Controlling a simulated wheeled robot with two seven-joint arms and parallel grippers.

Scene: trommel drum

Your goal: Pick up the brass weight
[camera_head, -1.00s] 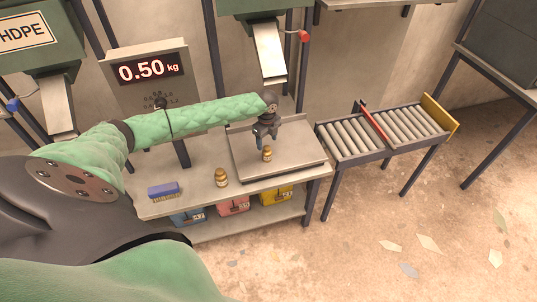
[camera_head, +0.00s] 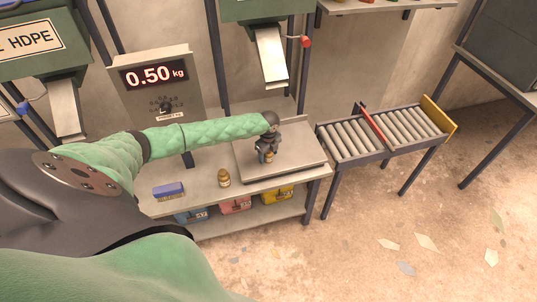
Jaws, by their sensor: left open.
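A brass weight (camera_head: 268,157) stands on the scale plate (camera_head: 305,157), partly hidden by my left gripper. My left gripper (camera_head: 267,155) is open and low over this weight, with its fingers around or just beside its top; I cannot tell if they touch it. A second brass weight (camera_head: 224,178) stands upright on the bench to the left of the scale plate. The scale display (camera_head: 153,76) reads 0.50 kg. My right gripper is not in view.
A blue brush (camera_head: 169,190) lies at the bench's left front. Blue, pink and yellow bins (camera_head: 236,205) sit on the shelf below. Metal chutes (camera_head: 271,58) hang above the bench. A roller conveyor (camera_head: 385,132) stands to the right.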

